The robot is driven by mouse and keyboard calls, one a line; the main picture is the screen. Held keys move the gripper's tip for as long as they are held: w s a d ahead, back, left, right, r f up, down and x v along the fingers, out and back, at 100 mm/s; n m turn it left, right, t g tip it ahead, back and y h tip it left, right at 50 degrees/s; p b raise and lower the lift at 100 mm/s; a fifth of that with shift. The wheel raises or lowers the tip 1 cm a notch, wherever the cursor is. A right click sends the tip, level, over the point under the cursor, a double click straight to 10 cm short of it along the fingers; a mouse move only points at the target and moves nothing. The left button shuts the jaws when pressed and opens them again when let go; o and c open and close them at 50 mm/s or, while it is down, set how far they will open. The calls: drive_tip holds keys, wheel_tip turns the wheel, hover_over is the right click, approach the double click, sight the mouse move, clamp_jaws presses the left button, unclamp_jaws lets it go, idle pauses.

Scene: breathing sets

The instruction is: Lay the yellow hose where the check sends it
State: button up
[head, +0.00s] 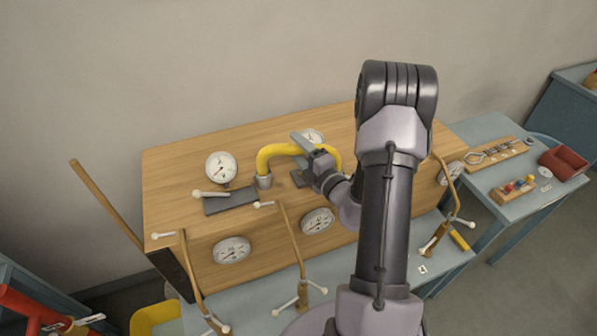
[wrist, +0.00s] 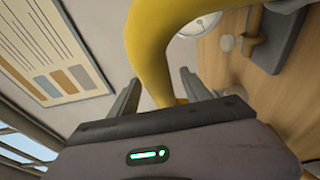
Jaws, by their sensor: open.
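The yellow hose (head: 285,149) arches over the wooden box top. Its left end meets a metal fitting (head: 264,182), and its right end goes down behind my gripper. My gripper (head: 301,158) is at the arch, right of the middle, with its fingers apart. In the wrist view the hose (wrist: 150,55) runs between the two open fingers (wrist: 160,88). I cannot tell whether either finger touches it. My arm hides part of the box and whatever lies behind it.
Round gauges (head: 221,167) sit on the box top and front, beside a dark plate (head: 231,201). Brown hoses with white handles (head: 286,235) hang at the front. A wall chart (wrist: 55,50) shows in the wrist view.

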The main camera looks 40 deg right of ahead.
drive_tip(key=shift+s, duration=0.1)
drive_tip(key=shift+c, duration=0.7)
clamp_jaws()
idle(0.6)
